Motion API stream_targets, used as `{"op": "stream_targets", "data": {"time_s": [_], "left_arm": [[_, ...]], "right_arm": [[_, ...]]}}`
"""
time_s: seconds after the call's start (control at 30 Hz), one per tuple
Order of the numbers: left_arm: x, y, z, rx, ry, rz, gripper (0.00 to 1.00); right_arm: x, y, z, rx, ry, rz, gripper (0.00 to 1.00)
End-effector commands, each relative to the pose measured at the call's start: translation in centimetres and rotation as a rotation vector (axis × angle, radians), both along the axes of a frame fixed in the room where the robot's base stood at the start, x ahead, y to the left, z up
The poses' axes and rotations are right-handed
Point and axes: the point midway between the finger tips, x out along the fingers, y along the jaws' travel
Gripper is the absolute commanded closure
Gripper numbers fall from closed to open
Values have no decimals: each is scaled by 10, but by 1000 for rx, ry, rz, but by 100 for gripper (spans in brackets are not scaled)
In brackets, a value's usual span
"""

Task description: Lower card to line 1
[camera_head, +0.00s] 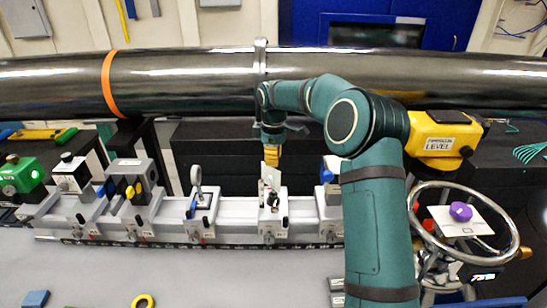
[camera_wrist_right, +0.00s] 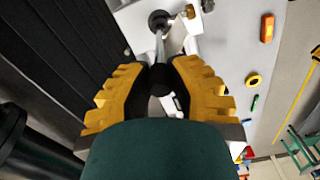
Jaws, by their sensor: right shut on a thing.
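A pale, upright card (camera_head: 268,174) stands over a carrier on the grey rail in the head view, right of centre. My right gripper (camera_head: 271,156) reaches down from above it with its yellow fingers at the card's top. In the right wrist view, the yellow fingers (camera_wrist_right: 163,78) close from both sides around a dark end piece of the card's post, with a shiny rod beyond. I cannot read any line marks on the card. My left gripper is not in view.
The grey rail (camera_head: 233,234) carries several other mounts, including a lens ring (camera_head: 196,176) left of the card. A large steel pipe (camera_head: 190,82) runs behind. A handwheel (camera_head: 513,247) and yellow level (camera_head: 437,138) stand right. A yellow ring (camera_head: 143,300) lies in front.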

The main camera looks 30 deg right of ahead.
Motion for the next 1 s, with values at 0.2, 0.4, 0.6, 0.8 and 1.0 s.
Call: {"op": "stream_targets", "data": {"time_s": [0.2, 0.4, 0.6, 0.8, 1.0], "left_arm": [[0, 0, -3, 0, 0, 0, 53], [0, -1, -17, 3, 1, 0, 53], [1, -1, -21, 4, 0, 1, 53], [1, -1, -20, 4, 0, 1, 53], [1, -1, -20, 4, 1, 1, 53]], "right_arm": [[-1, 0, -9, -1, 5, 0, 100], [-1, 0, -51, 0, 8, 1, 100], [-1, 0, -66, -1, 5, 0, 100], [-1, 0, -67, 0, 8, 0, 100], [-1, 0, -66, 0, 7, 0, 48]]}}
